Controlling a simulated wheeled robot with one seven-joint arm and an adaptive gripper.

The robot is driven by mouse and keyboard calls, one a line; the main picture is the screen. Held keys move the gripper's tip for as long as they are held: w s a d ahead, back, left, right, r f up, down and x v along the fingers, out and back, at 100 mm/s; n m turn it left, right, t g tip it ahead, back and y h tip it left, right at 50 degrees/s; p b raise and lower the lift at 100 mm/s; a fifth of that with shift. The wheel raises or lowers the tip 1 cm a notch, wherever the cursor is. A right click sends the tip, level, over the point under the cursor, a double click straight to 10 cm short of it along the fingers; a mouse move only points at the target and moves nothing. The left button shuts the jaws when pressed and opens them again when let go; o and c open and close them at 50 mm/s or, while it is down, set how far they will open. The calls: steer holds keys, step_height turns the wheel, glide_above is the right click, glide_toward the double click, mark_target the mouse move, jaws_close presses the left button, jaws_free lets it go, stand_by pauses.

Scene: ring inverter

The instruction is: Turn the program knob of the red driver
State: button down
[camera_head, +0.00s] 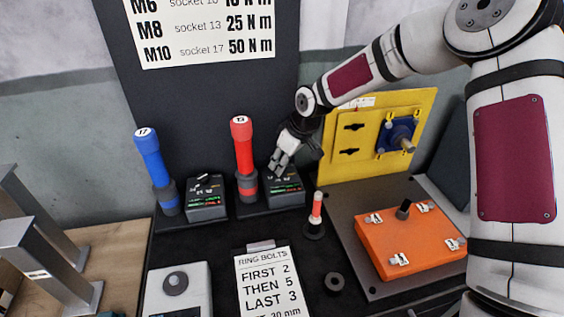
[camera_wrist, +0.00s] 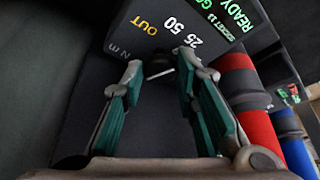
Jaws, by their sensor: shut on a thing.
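The red driver (camera_head: 243,145), marked 13, stands upright on the dark base next to its black control box (camera_head: 287,188). It also shows at the right of the wrist view (camera_wrist: 262,130). My gripper (camera_head: 279,172) is over that box, with its fingers pointing down. In the wrist view, the program knob (camera_wrist: 158,70), with a pale mark, sits between my two fingertips, and my gripper (camera_wrist: 160,66) is shut on it. The box face (camera_wrist: 180,22) reads OUT, 25, 50, N m, with SOCKET 13 and READY in green. Most of the knob is hidden by the fingers.
A blue driver (camera_head: 154,170) and a similar box (camera_head: 206,197) stand to the left. A yellow panel (camera_head: 340,165), an orange cover (camera_head: 400,252) and a small red-and-white post (camera_head: 316,212) are to the right. A ring-bolts card (camera_head: 268,282) lies in front.

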stand_by(0.4)
steer(key=c, duration=1.2)
jaws_free()
steer(key=shift+c, duration=0.2)
steer(key=v, duration=1.2)
steer(key=shift+w, duration=0.1)
steer(key=s+d+r+m+h, duration=0.3)
steer(key=s+d+r, duration=0.2)
steer(key=s, duration=0.5)
steer(key=s+d+r+m+h, duration=0.2)
steer(key=s+d+r, duration=0.35)
steer(key=s, duration=0.55)
steer(key=s+d+m+t, duration=0.1)
steer(key=s+m, duration=0.1)
steer(key=s, duration=0.5)
steer(key=s+d+r+m+y, duration=0.1)
steer(key=s+d+m, duration=0.1)
steer(key=s, duration=0.5)
steer(key=shift+m+t, duration=0.4)
steer(key=shift+m, duration=0.1)
